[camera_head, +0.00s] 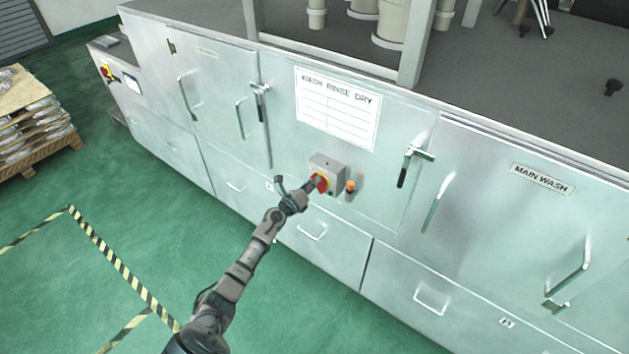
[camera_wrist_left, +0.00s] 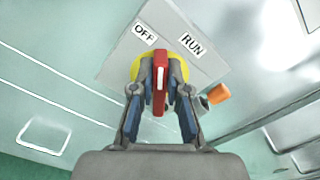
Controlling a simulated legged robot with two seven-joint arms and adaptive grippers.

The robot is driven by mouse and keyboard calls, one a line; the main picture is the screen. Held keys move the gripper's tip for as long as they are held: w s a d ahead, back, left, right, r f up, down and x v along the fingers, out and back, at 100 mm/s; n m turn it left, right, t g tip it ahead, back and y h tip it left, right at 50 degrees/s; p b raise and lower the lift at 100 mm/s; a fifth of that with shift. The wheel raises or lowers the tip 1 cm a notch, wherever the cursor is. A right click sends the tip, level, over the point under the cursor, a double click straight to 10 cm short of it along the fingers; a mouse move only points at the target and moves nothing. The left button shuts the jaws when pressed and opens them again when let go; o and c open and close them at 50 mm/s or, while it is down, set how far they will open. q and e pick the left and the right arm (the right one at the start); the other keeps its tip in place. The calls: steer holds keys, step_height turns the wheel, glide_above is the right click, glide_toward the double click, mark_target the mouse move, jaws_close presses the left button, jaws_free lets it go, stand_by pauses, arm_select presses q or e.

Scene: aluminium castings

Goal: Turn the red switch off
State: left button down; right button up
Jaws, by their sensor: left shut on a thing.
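The red switch (camera_wrist_left: 160,72) is a red handle on a yellow round plate (camera_wrist_left: 181,68), on a grey box (camera_wrist_left: 172,20) fixed to the machine front. In the left wrist view the labels OFF (camera_wrist_left: 145,33) and RUN (camera_wrist_left: 192,45) sit above it, and the handle's upper end lies between them. My left gripper (camera_wrist_left: 160,88) has its fingers on both sides of the handle and is shut on it. In the head view my left gripper (camera_head: 308,188) reaches the switch (camera_head: 321,183) from below and partly hides it. My right gripper is not in view.
An orange button (camera_head: 351,186) is just right of the switch box. Door handles (camera_head: 410,163) and drawer handles (camera_head: 312,232) stick out of the cabinet front. A wash/rinse/dry board (camera_head: 338,108) hangs above. A loaded pallet (camera_head: 35,125) stands at the left; the green floor in front is clear.

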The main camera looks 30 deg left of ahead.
arm_select(q)
steer(key=shift+a+f+n+p, duration=0.15)
steer(key=shift+f+n+p, duration=0.2)
steer(key=shift+n, duration=1.35)
steer(key=shift+a+f+n+p, duration=0.2)
steer(key=shift+n+p, duration=0.2)
steer(key=shift+n, duration=1.3)
steer(key=shift+a+f+n+p, duration=0.15)
steer(key=shift+f+n+p, duration=0.2)
steer(key=shift+n, duration=1.35)
steer(key=c, duration=1.2)
jaws_free()
steer(key=shift+o, duration=0.2)
steer(key=shift+a, duration=0.1)
steer(key=shift+f, duration=0.1)
steer(key=shift+a, duration=0.1)
steer(key=s+a, duration=0.1)
steer(key=s, duration=1)
steer(key=shift+s, duration=0.4)
